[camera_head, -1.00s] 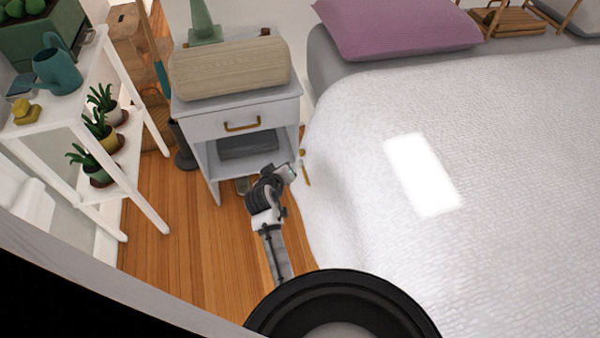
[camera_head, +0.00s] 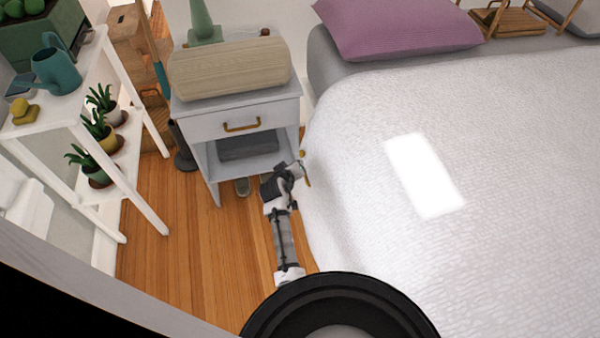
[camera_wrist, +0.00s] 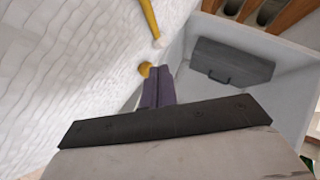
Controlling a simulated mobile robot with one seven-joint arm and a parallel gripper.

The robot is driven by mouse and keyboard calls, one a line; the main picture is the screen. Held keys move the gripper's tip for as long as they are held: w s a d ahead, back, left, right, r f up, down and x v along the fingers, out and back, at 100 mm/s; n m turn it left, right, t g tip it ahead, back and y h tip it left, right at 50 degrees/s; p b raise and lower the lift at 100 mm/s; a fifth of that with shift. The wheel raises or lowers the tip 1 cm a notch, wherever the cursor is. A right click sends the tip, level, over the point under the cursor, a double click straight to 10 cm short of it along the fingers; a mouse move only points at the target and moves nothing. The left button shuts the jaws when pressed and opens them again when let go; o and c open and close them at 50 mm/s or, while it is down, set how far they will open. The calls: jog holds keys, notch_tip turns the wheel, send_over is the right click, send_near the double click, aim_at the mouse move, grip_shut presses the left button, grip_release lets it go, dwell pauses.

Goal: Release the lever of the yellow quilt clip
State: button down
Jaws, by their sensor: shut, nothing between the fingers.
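The yellow quilt clip (camera_head: 308,178) is on the side edge of the white quilt (camera_head: 420,190), beside the nightstand. In the wrist view a yellow bar (camera_wrist: 149,16) of it runs down from the top edge and ends in a pale tip. A rounded yellow end (camera_wrist: 145,69) shows below, right by my fingertips. My gripper (camera_head: 299,168) is at the clip, between bed and nightstand. In the wrist view my gripper (camera_wrist: 158,84) has its dark purple fingers together, with nothing between them. Whether they touch the rounded end I cannot tell. The fingers may hide part of the clip.
The nightstand (camera_head: 245,105) stands close to the left, with a dark grey case (camera_wrist: 233,61) in its open shelf. A beige box-like object (camera_head: 230,68) lies on top. A white plant shelf (camera_head: 130,160) stands farther left. Wooden floor (camera_head: 185,245) is free between.

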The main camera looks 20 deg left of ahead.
jog(key=shift+w+d+f, duration=0.3)
jog(key=shift+w+f, duration=0.1)
jog(key=shift+f, duration=0.3)
jog(key=shift+w+d+f, duration=0.3)
jog(key=shift+w+f, duration=0.1)
jog(key=shift+f, duration=0.3)
jog(key=shift+w+d+f, duration=0.3)
jog(key=shift+w+f, duration=0.1)
jog(key=shift+f, duration=0.3)
jog(key=shift+w+f+g+p, duration=0.1)
jog(key=shift+w+g+p, duration=0.05)
jog(key=shift+g+p, duration=0.35)
jog(key=f+n+g+h+b, duration=0.1)
jog(key=f+g+h, duration=0.1)
jog(key=f+g, duration=0.1)
jog(key=f+n+g+h+b, duration=0.1)
jog(key=f+g+h, duration=0.2)
jog(key=g, duration=0.1)
jog(key=shift+s, duration=0.2)
jog(key=shift+r, duration=0.1)
